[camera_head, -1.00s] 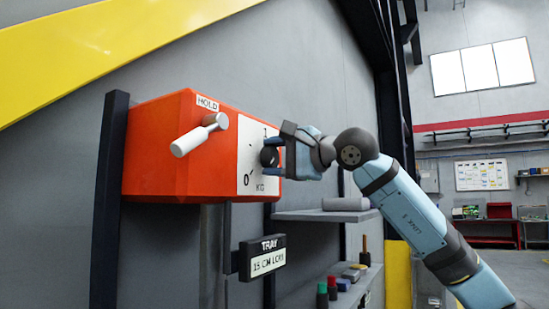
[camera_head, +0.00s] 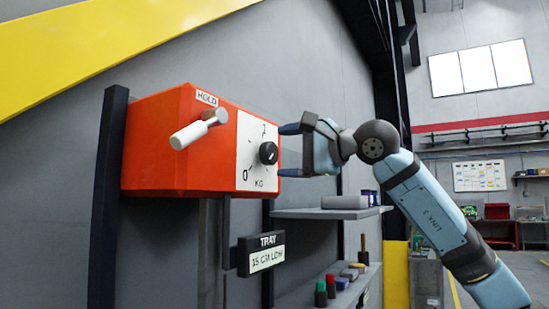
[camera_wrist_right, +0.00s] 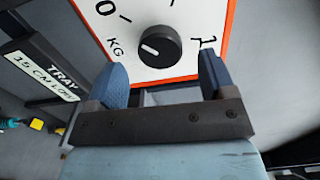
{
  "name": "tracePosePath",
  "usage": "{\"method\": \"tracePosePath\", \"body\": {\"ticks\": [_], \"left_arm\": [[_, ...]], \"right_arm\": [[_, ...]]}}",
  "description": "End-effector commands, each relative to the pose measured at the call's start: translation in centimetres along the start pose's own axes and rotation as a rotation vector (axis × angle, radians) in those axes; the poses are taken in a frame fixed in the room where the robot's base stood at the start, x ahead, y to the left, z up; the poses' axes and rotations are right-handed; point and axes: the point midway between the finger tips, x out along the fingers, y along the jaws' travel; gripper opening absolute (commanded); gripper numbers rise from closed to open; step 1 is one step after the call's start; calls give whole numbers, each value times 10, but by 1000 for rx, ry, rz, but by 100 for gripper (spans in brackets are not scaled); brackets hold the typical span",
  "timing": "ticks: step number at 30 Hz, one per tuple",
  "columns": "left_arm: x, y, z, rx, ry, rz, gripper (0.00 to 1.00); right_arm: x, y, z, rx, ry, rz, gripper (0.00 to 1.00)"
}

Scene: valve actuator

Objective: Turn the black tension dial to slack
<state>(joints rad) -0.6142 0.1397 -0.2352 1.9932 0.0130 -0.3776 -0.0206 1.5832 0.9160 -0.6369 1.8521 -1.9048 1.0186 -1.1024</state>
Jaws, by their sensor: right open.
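My right gripper (camera_head: 291,150) is open and empty, just off the plate. Its fingers point at the dial, one above and one below its level, clear of it. They also show in the right wrist view (camera_wrist_right: 162,72). My left gripper is not in view.
A white-handled lever (camera_head: 195,132) sticks out of the box beside the HOLD label. A TRAY sign (camera_head: 262,253) hangs below the box. Shelves (camera_head: 330,213) with small items stand below my right arm. A dark post (camera_head: 108,200) stands left of the box.

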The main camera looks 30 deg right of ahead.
Motion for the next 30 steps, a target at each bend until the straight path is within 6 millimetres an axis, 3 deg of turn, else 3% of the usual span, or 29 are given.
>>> {"method": "tracePosePath", "body": {"ticks": [6,12,18,30], "left_arm": [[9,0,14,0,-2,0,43],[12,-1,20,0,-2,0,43],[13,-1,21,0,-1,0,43],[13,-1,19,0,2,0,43]], "right_arm": [[-53,3,0,-2,2,-3,77],[-86,1,0,-1,2,-2,77],[-100,0,0,-1,0,-1,77],[-100,0,0,-1,0,-1,77]]}}
